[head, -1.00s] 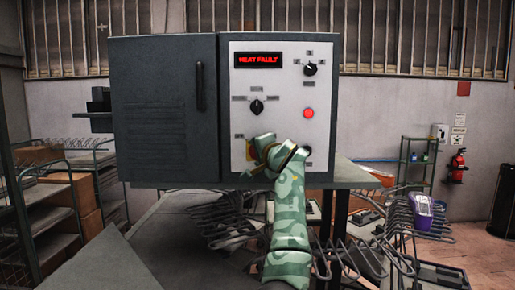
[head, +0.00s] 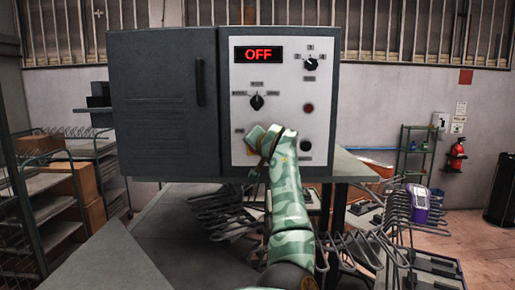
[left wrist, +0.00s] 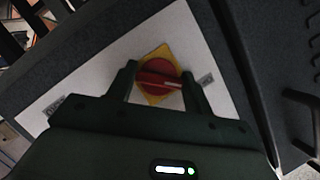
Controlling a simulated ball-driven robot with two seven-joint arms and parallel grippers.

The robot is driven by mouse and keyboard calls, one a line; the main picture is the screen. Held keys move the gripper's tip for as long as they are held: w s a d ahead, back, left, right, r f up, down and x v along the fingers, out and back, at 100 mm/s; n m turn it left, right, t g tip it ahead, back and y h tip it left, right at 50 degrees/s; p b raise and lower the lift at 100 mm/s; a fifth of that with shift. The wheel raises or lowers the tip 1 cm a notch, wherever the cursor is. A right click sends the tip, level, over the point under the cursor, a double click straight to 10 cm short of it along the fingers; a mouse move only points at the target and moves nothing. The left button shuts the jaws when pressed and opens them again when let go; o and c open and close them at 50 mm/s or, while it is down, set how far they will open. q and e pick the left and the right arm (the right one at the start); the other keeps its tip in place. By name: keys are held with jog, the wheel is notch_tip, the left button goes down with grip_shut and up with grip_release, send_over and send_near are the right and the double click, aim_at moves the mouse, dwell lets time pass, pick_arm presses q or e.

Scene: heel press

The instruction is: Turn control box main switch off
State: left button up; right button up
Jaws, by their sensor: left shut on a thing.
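The control box (head: 160,110) has a pale front panel (head: 278,125) on its right half. Its display (head: 258,54) reads OFF in red. The main switch is a red rotary handle (left wrist: 158,78) on a yellow plate (left wrist: 153,52), seen in the left wrist view. My left gripper (left wrist: 159,82) has one finger on each side of the red handle and is shut on it. In the head view my left arm hides most of the switch, at the panel's lower left. My right gripper is not in view.
Above the switch are a black selector knob (head: 256,102), another knob (head: 311,64) and a dark red button (head: 308,108). The box stands on a grey table (head: 350,168). Wire racks (head: 230,215) are below, and shelves with cartons (head: 85,185) stand left.

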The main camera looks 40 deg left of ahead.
pick_arm(q)
jog(key=shift+f, duration=0.15)
jog(key=o, duration=1)
jog(key=b+v, duration=0.7)
jog(key=v, duration=0.9)
jog(key=shift+d, duration=0.2)
